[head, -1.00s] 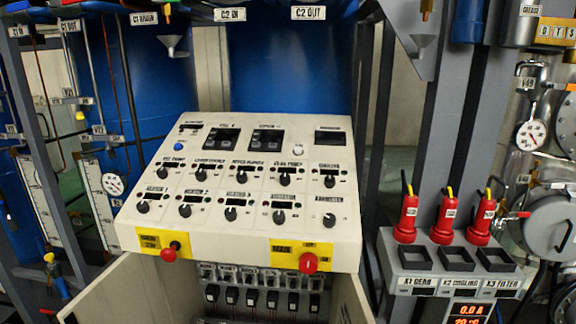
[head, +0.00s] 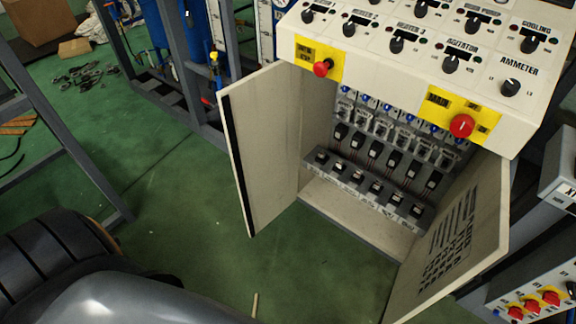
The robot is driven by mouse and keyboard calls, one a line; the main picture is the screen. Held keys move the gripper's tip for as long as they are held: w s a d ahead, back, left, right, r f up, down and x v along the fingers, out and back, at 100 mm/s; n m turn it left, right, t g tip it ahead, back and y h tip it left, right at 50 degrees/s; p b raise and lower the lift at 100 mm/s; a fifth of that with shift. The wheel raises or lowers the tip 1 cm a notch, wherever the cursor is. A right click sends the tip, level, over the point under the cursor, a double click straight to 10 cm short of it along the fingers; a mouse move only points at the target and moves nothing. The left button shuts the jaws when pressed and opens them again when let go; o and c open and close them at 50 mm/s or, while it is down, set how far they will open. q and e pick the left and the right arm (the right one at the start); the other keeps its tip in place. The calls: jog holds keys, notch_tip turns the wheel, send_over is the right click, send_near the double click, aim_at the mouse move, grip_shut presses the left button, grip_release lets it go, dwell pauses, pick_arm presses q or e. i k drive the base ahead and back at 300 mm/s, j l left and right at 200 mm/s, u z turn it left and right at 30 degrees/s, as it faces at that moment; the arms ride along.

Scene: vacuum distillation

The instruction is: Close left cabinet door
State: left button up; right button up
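The left cabinet door (head: 268,140) is a cream panel under the control console. It stands wide open, swung outward, with a dark strip along its free edge. The right cabinet door (head: 456,240) is also open and has a dark slotted pattern on it. Between them the cabinet interior (head: 375,165) shows rows of breakers, plugs and wiring. Neither of my grippers shows in the head view. A dark and grey rounded part, which looks like mine, fills the lower left corner.
The console (head: 430,50) with knobs and red buttons overhangs the cabinet. Green floor (head: 200,235) is clear in front of the left door. Grey frame posts (head: 75,135) stand at left. A cardboard box (head: 45,15) and small debris lie at the back left. A panel with red switches (head: 530,300) is at lower right.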

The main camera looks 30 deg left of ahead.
aim_at(260, 112)
jog(key=j+z, duration=0.85)
jog(key=j, duration=0.15)
